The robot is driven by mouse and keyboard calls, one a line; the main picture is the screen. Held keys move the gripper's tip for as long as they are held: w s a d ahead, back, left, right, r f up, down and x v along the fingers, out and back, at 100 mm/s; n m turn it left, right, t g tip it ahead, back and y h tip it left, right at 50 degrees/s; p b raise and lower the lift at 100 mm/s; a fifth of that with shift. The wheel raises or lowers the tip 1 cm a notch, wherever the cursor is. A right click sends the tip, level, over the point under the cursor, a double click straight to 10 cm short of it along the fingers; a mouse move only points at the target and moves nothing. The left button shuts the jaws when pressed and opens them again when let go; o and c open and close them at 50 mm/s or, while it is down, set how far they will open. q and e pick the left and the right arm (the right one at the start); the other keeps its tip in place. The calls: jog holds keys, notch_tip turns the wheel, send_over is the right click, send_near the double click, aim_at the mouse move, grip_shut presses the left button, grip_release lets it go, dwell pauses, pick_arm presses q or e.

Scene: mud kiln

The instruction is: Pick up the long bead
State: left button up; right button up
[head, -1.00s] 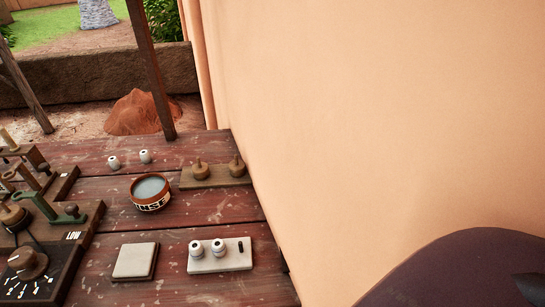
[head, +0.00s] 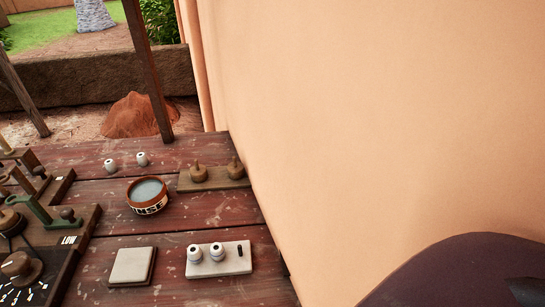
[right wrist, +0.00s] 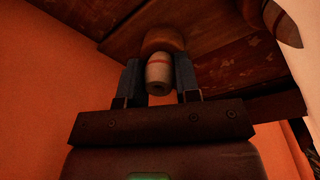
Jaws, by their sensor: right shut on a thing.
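In the right wrist view, my right gripper (right wrist: 159,78) is shut on a pale, elongated bead with a red band, the long bead (right wrist: 158,70), which sits between its two dark fingers. A hole shows in the bead's near end. The long bead and my right gripper are not visible in the head view. My left gripper is in neither view.
On the red plank table (head: 200,216) are a white block (head: 220,262) with two round beads and a black peg, a square tile (head: 132,266), a bowl (head: 147,195) and a wooden block (head: 212,178) with two knobs. A wall (head: 380,130) closes the right side.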

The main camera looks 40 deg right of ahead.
pick_arm(q)
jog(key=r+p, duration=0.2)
jog(key=p, duration=0.1)
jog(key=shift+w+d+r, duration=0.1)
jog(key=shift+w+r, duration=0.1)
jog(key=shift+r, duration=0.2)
pick_arm(e)
notch_tip(320, 180, up, 20)
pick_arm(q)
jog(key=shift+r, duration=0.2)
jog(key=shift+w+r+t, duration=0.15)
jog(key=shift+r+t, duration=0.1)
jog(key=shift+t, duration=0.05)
